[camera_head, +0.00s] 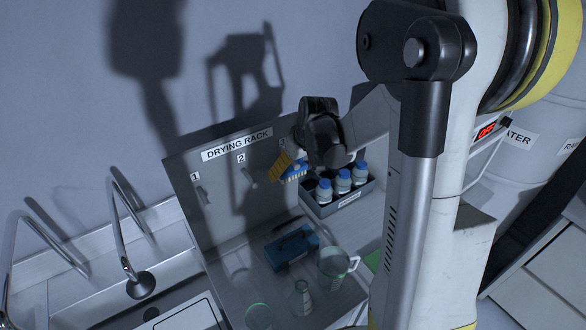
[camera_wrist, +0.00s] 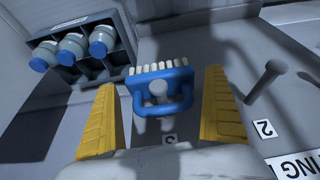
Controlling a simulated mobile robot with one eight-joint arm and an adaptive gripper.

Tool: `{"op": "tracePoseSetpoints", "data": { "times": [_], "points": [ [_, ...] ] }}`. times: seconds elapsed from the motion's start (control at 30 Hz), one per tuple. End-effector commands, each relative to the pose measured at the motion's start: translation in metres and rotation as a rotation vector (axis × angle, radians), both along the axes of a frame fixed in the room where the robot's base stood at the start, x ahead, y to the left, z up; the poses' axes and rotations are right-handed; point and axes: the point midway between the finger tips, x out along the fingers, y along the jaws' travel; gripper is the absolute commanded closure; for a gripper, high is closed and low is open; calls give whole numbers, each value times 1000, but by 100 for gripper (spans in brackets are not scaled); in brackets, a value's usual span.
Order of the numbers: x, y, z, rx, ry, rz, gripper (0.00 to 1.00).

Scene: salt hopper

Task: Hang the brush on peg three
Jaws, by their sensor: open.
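The blue brush (camera_wrist: 181,102) with white bristles is in the middle of the wrist view, in front of the drying rack panel. The round grey end of a peg (camera_wrist: 158,89) shows inside the loop of its handle, by the label 3 (camera_wrist: 171,139). My gripper (camera_wrist: 161,80) is open, with one yellow finger on each side of the brush and a gap to both. In the head view the brush (camera_head: 295,172) shows partly, beside the yellow fingers and below my wrist. Peg three is hidden there.
The drying rack panel (camera_head: 227,205) has bare pegs at labels 1 and 2; peg two (camera_wrist: 266,80) is right of my gripper in the wrist view. A dark crate of blue-capped bottles (camera_head: 348,195) stands close by. A blue block (camera_head: 291,247) and glassware sit below.

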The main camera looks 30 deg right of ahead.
Motion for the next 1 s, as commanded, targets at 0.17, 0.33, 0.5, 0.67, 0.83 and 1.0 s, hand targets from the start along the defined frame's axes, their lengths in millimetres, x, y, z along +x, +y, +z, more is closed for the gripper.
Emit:
{"op": "tracePoseSetpoints", "data": {
  "times": [0.17,0.33,0.5,0.67,0.83,1.0],
  "points": [
    [-12,0,29,0,0,-1,0],
    [-27,-1,64,1,0,-2,0],
    [-38,-1,92,0,0,-1,0],
    [-43,-1,104,0,0,0,0],
    [-44,-1,105,0,-1,0,0],
    [-59,24,84,-8,-19,-2,0]
  ]
}}
